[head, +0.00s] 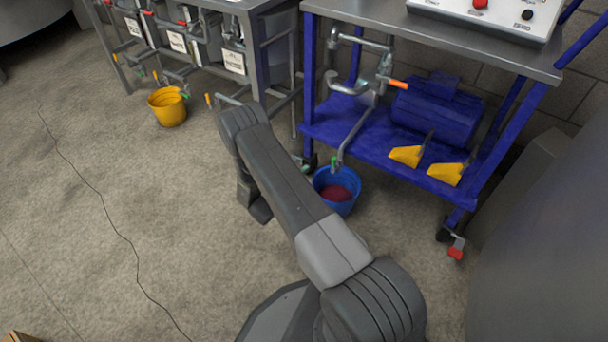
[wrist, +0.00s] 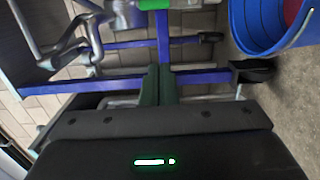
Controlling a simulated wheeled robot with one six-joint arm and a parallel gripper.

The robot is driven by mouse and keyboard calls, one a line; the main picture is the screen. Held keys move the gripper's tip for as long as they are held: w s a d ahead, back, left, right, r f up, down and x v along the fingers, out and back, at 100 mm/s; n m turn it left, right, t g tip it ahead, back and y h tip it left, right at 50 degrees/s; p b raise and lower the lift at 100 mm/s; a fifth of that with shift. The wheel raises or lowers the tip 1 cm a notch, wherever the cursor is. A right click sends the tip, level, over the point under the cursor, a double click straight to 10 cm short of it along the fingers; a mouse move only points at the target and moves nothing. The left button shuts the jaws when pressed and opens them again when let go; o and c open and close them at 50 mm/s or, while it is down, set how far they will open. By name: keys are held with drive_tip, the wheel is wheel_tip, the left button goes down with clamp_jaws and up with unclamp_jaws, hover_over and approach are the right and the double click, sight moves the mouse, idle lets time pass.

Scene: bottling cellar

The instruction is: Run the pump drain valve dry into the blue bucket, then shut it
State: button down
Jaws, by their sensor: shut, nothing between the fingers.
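The blue bucket (head: 324,181) stands on the floor under the front edge of the blue pump cart, with dark red liquid inside. A grey drain pipe (head: 352,132) slopes down from the pump pipework and ends in a green-marked tip above the bucket. I cannot tell whether liquid is flowing. An orange lever (head: 393,82) sits on the pipework above. The bucket also shows in the wrist view (wrist: 257,30), at the upper right. My gripper (wrist: 158,72) has its green fingers together and empty, beside blue cart bars. In the head view its fingers are hidden or unclear.
A blue motor (head: 437,110) and yellow wedges (head: 406,155) lie on the cart's shelf. A control box (head: 490,14) stands on top. A yellow bucket (head: 168,108) stands left, below another bench with orange-handled pipes. The floor at left is mostly clear; a thin dark line crosses it.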

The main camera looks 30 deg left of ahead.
drive_tip(key=w+d+b, duration=0.2)
drive_tip(key=w+d, duration=0.3)
drive_tip(key=w, duration=0.1)
drive_tip(key=shift+w, duration=0.25)
